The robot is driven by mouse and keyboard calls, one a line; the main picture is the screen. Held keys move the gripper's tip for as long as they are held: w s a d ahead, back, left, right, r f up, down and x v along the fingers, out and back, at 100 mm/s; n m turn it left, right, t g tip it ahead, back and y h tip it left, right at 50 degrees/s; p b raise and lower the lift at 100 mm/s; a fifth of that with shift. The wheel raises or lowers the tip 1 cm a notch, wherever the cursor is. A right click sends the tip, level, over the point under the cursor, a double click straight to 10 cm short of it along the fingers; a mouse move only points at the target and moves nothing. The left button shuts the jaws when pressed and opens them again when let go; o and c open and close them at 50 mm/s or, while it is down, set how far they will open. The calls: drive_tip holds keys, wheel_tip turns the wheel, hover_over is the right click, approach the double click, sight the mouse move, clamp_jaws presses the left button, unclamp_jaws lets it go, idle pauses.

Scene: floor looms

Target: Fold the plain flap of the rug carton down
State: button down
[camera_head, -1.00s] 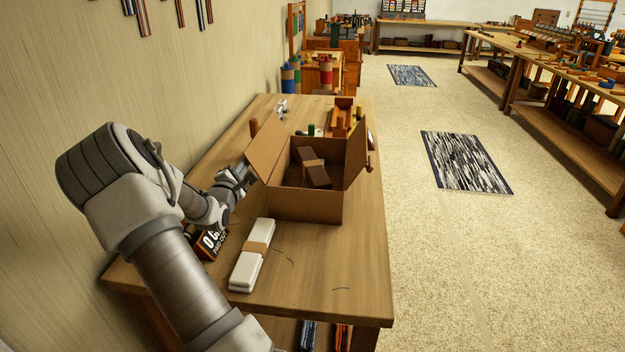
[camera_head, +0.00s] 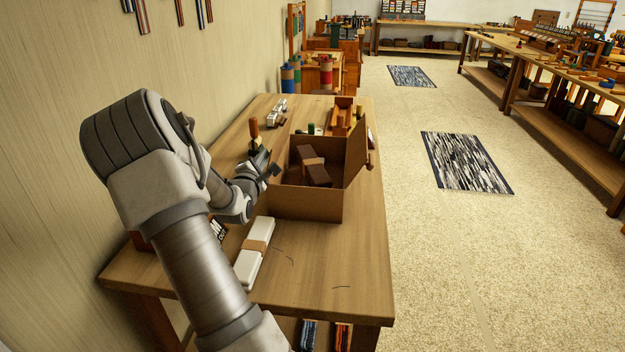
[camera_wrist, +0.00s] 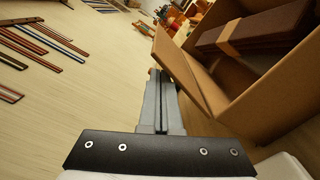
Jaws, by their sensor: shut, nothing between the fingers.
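The open cardboard rug carton (camera_head: 310,205) stands on the table with a dark brown banded bundle (camera_head: 315,168) inside; the bundle also shows in the wrist view (camera_wrist: 265,28). A flap stands upright on the carton's right side (camera_head: 356,155). The left flap (camera_wrist: 190,75) shows no marking and slants outward from the carton's left wall in the wrist view; in the head view it is mostly hidden behind my gripper. My gripper (camera_head: 273,170) is shut and empty at the carton's left edge, beside the flap. I cannot tell whether they touch.
A white banded bundle (camera_head: 254,255) lies in front of the carton. A dark sign (camera_head: 218,230) stands partly behind my arm. A wooden-handled tool (camera_head: 254,130) and small parts (camera_head: 278,112) are at the back left. The table's front right is mostly clear.

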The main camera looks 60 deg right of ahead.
drive_tip(key=shift+s+d+f+b, duration=0.25)
drive_tip(key=shift+s+b, duration=0.15)
drive_tip(key=shift+s, duration=0.1)
drive_tip(key=shift+s+d+f+b, duration=0.1)
drive_tip(key=shift+s+d+b, duration=0.15)
drive_tip(key=shift+s+b, duration=0.2)
drive_tip(key=shift+s+d, duration=0.25)
drive_tip(key=shift+s, duration=0.2)
